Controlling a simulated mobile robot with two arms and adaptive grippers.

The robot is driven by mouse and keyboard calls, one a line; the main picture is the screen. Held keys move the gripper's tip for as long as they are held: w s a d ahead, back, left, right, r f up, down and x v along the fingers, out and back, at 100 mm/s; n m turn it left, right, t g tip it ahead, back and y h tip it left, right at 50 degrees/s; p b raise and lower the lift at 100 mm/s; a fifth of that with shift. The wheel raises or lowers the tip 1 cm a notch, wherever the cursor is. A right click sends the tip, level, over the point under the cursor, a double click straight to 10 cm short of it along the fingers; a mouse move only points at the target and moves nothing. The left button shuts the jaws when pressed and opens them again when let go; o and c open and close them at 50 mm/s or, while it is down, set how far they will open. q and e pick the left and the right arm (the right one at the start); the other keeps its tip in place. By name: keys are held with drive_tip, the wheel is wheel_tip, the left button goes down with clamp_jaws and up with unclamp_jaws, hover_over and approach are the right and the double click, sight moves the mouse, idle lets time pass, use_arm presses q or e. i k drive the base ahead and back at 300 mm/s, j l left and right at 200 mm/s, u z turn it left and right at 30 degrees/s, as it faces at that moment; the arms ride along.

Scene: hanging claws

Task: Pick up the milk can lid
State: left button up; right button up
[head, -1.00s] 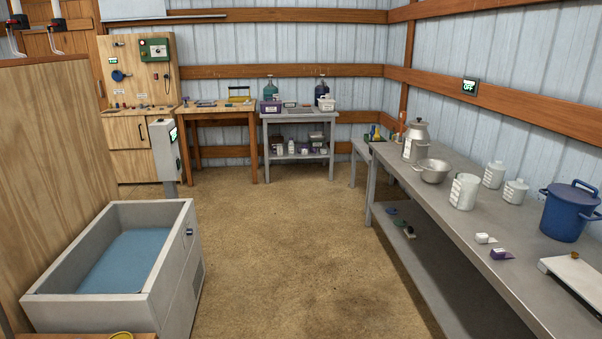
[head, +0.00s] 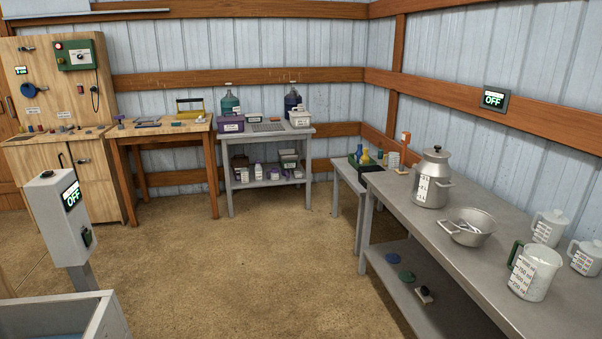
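The milk can (head: 432,181) is a grey metal can with graduation marks and side handles. It stands upright at the far end of the long grey bench on the right. The milk can lid (head: 435,153) is a metal cap with a small knob, and it sits on top of the can. Neither of my grippers shows in the head view.
The long bench (head: 400,211) also bears a metal colander (head: 467,227) and white measuring jugs (head: 535,271). Its lower shelf holds a few small items. A post with an OFF display (head: 60,217) and a tank (head: 104,325) are at left. The floor (head: 250,270) between is clear.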

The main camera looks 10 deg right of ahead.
sight(435, 152)
drive_tip(key=i+z, duration=0.15)
drive_tip(key=i, duration=0.3)
drive_tip(key=i+j+z, duration=0.15)
drive_tip(key=i, duration=0.35)
drive_tip(key=i+j+z, duration=0.15)
drive_tip(key=i, duration=0.3)
drive_tip(key=i+j+z, duration=0.1)
drive_tip(key=i+j, duration=0.2)
drive_tip(key=i, duration=0.15)
drive_tip(key=i+j+z, duration=0.15)
drive_tip(key=i+z, duration=0.15)
drive_tip(key=z, duration=0.2)
drive_tip(key=i+j+z, duration=0.25)
drive_tip(key=z, duration=0.2)
drive_tip(key=i+j+z, duration=0.2)
drive_tip(key=j+z, duration=0.15)
drive_tip(key=z, duration=0.15)
drive_tip(key=i+j+z, duration=0.15)
drive_tip(key=j+z, duration=0.8)
drive_tip(key=i+l, duration=0.05)
drive_tip(key=l, duration=0.05)
